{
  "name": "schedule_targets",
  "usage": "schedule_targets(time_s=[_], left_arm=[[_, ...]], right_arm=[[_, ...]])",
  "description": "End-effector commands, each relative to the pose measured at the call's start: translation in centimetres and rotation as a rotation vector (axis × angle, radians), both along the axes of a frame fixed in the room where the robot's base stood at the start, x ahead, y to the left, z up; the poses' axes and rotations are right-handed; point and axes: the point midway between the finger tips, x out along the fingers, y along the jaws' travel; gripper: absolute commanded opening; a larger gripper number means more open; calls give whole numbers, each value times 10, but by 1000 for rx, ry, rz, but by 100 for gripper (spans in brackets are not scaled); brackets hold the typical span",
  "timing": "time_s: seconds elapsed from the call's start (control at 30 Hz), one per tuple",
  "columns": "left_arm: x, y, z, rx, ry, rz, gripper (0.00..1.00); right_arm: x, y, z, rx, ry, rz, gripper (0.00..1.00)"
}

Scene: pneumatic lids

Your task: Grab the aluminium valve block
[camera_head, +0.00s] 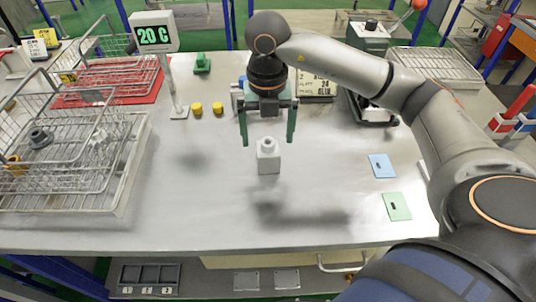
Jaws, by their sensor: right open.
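A small pale grey block (268,160) with a round neck on top, which looks like the aluminium valve block, stands upright near the middle of the metal table (215,225). My right gripper (268,142) points down over it with its two green fingers spread wide. The block's neck shows between and just below the fingertips. The fingers do not appear to touch it, and the height gap is hard to judge. My left gripper does not show.
Wire baskets (122,185) fill the left side. A blue plate (382,166) and a green plate (396,206) lie at right. The table front is clear.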

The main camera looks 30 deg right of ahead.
Motion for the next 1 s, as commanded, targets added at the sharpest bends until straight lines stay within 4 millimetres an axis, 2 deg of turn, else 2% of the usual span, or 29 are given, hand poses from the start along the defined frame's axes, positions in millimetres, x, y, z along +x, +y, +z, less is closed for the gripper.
schedule_targets(time_s=[0.4, 0.7, 1.0], left_arm=[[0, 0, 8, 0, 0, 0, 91], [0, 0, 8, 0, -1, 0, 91], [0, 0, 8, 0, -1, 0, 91]], right_arm=[[2, -4, -49, 1, 2, 0, 100], [2, -4, -54, 1, 0, 1, 99], [2, -4, -53, 1, 0, 1, 65]])
